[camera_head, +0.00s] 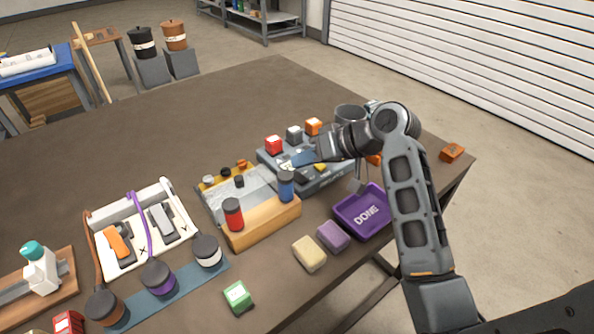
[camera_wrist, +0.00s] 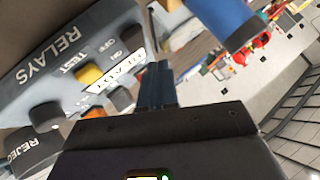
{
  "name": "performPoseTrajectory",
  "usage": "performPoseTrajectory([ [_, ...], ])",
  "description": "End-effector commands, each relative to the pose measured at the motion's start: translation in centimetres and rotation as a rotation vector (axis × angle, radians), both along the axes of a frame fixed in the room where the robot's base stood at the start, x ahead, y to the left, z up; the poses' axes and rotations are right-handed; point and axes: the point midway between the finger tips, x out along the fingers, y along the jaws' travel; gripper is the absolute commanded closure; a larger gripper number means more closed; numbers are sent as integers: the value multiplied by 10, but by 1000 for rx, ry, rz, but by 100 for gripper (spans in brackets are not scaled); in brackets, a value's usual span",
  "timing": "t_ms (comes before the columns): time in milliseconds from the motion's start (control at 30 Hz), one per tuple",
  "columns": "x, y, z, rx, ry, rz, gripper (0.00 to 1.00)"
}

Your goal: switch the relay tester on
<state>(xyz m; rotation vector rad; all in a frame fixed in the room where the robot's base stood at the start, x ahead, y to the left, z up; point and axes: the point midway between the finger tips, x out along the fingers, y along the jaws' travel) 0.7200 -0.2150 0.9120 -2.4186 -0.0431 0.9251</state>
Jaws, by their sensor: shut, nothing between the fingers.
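The relay tester (camera_head: 328,177) is a grey-blue box on the brown table, right of centre in the head view. In the wrist view its panel (camera_wrist: 62,55) carries the words RELAYS and TEST, a yellow button (camera_wrist: 88,75), small ON/OFF lettering, a white READY label and dark knobs, one (camera_wrist: 121,98) close to my fingers. My gripper (camera_head: 295,162) reaches over the tester from the right. In the wrist view my gripper (camera_wrist: 157,72) is shut and empty, its fingertips just beside the READY label. I cannot tell whether they touch the panel. The switch's position is unclear.
Red (camera_head: 274,145), grey and orange blocks stand along the tester's back. A wooden block with red (camera_head: 233,214) and blue (camera_head: 286,186) cylinders stands close to its left front. A purple DONE tray (camera_head: 349,217) lies in front. A grey REJECT container (camera_wrist: 30,152) is nearby.

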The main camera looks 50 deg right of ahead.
Motion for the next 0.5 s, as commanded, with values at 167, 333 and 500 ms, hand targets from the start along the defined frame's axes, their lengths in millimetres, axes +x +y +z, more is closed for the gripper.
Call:
performPoseTrajectory([
  [167,-2,1,21,0,0,0,100],
  [333,-4,1,36,0,0,0,100],
  [500,-5,2,40,0,0,0,100],
])
